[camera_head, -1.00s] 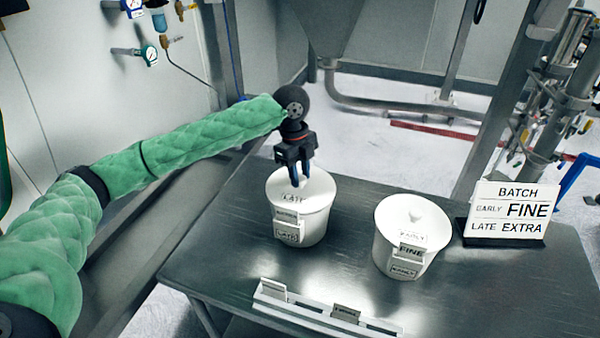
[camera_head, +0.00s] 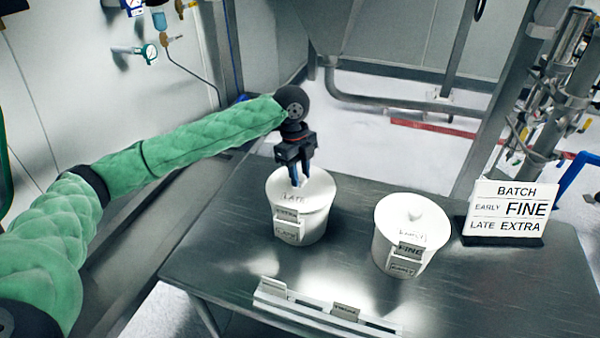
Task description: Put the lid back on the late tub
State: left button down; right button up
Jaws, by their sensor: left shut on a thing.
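The late tub (camera_head: 300,230) is a white bucket on the steel table, left of the middle, with labels on its front. Its white lid (camera_head: 300,197), marked LATE, lies over the tub's mouth and looks about level. I cannot tell whether it is fully seated. My left gripper (camera_head: 299,180) points down from above, shut on the lid's knob, which the fingers mostly hide. My right gripper is not in view.
The early tub (camera_head: 396,250), with its lid on and a FINE label, stands to the right. A batch sign (camera_head: 507,212) stands at the back right. A white label rack (camera_head: 325,313) lies at the front edge. Bare table (camera_head: 220,250) shows at the left.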

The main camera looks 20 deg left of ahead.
pick_arm(q)
jog(key=shift+p, duration=0.45)
dwell(0.6)
jog(key=c, duration=0.5)
grip_release()
jog(key=shift+r, duration=0.1)
jog(key=shift+r+p, duration=3.35)
jog(key=shift+r, duration=0.05)
jog(key=shift+c, duration=0.5)
